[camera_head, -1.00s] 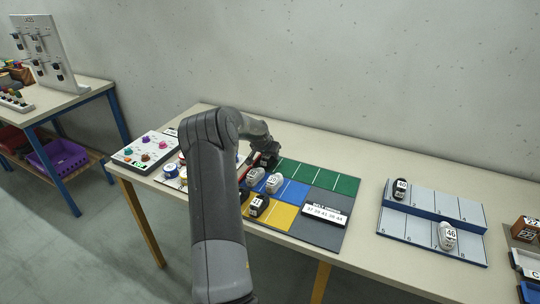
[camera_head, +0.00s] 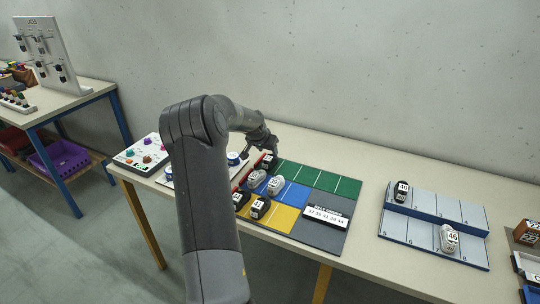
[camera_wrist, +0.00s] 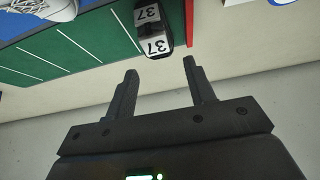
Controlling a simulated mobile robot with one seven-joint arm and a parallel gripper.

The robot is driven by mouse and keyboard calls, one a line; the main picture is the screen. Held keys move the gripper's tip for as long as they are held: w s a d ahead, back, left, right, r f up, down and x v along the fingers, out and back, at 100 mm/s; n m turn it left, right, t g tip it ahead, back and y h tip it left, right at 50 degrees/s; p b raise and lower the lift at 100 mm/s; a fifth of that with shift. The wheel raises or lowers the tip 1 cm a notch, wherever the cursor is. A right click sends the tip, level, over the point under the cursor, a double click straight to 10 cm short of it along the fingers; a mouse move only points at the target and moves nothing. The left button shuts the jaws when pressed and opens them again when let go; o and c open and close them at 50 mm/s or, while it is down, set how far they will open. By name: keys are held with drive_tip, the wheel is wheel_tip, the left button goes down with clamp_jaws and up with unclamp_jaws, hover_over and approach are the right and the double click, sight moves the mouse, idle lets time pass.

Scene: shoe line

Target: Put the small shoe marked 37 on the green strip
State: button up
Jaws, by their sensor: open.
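The small black shoe with white labels reading 37 (camera_wrist: 152,30) is in the wrist view, at the end of the green strip (camera_wrist: 80,48). In the head view a dark shoe (camera_head: 267,161) sits at the left end of the green strip (camera_head: 325,180) and appears to be the same one. My gripper (camera_wrist: 160,70) is open and empty. Its fingertips are apart from the shoe, just short of it in the wrist view. In the head view my gripper (camera_head: 268,146) is above and behind the shoe, partly hidden by my wrist.
Grey-white shoes (camera_head: 276,184) stand on the blue strip and dark shoes (camera_head: 260,207) on the yellow strip. A number sign (camera_head: 325,214) stands on the grey part. A stepped rack (camera_head: 431,222) holds two shoes at right. A panel with coloured knobs (camera_head: 142,154) is at left.

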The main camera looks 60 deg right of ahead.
drive_tip(key=shift+v, duration=2.3)
drive_tip(key=w+a+r+n+t+y, duration=0.1)
drive_tip(key=w+a+r+n, duration=0.1)
drive_tip(key=w+a+r, duration=0.5)
drive_tip(key=w+a+r+n+t+y, duration=0.1)
drive_tip(key=w+a+r+n+t, duration=0.15)
drive_tip(key=a, duration=0.95)
drive_tip(key=w+a+r+n+t+y, duration=0.1)
drive_tip(key=a+r+n, duration=0.15)
drive_tip(key=a, duration=0.75)
drive_tip(key=w+a+r+n+y, duration=0.1)
drive_tip(key=a+r, duration=0.2)
drive_tip(key=a, duration=0.6)
drive_tip(key=s+a+r+n+t+y, duration=0.1)
drive_tip(key=s+a+n, duration=0.2)
drive_tip(key=a, duration=0.6)
drive_tip(key=s+a+r+n+y, duration=0.1)
drive_tip(key=s+a+r+n, duration=0.15)
drive_tip(key=a, duration=0.65)
drive_tip(key=s+a+f+n, duration=0.3)
drive_tip(key=s+a+n, duration=0.1)
drive_tip(key=s+a, duration=0.7)
drive_tip(key=shift+y, duration=0.3)
